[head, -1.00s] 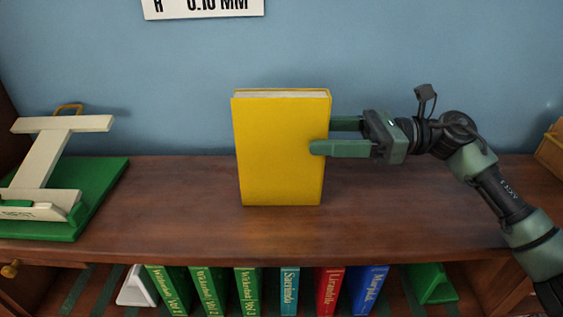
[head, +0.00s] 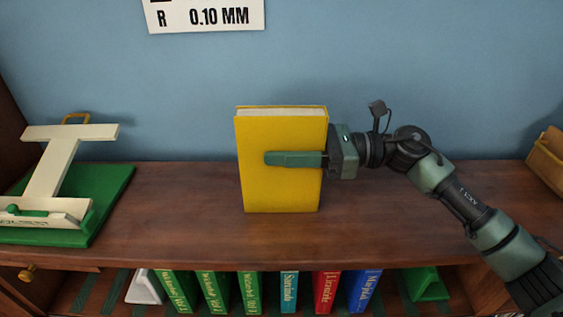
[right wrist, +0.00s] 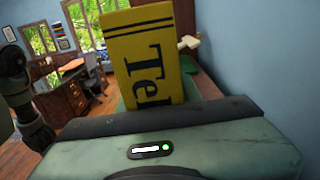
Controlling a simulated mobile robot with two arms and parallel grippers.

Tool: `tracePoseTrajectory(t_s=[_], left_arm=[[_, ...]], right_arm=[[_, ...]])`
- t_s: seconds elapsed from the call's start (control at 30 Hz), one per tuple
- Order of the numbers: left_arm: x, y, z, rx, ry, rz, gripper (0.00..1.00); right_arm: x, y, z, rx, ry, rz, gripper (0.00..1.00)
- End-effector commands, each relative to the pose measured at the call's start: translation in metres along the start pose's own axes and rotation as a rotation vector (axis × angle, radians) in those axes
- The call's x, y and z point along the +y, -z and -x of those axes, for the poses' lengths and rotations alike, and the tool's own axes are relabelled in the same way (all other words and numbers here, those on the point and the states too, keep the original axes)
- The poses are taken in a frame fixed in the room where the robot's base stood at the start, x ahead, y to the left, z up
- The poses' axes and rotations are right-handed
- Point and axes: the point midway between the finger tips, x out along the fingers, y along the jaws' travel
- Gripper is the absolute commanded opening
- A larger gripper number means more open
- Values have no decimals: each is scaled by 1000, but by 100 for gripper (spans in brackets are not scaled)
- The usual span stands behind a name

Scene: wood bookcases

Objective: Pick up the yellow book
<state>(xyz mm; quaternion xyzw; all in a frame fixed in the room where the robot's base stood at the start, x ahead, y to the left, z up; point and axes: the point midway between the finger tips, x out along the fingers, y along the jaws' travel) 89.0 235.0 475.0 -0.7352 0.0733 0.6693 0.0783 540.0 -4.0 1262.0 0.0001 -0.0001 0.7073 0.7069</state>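The yellow book (head: 280,190) stands upright on the wooden top of the bookcase (head: 170,205), near the middle. My right gripper (head: 268,158) reaches it from the right. One finger lies across the front of its cover; the other is hidden behind the book. The fingers look open around the book, and I cannot tell whether either touches it. In the right wrist view the book's yellow spine (right wrist: 145,60) with dark lettering faces the palm; the fingers do not show there. My left gripper is not in view.
A green stand with a cream frame (head: 100,205) is at the left on the top. A wooden box (head: 546,160) is at the right end. Several books, including a red one (head: 325,292), stand on the lower shelf. The top is clear on both sides of the yellow book.

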Motion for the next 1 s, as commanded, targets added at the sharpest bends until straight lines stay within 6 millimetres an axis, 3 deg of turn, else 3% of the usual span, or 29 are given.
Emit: tracePoseTrajectory(t_s=[0.07, 1.0], left_arm=[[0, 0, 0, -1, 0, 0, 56], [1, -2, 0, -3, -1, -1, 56]], right_arm=[[0, 0, 0, 0, 1, 0, 0], [0, -1, 0, -1, 1, 1, 0]])
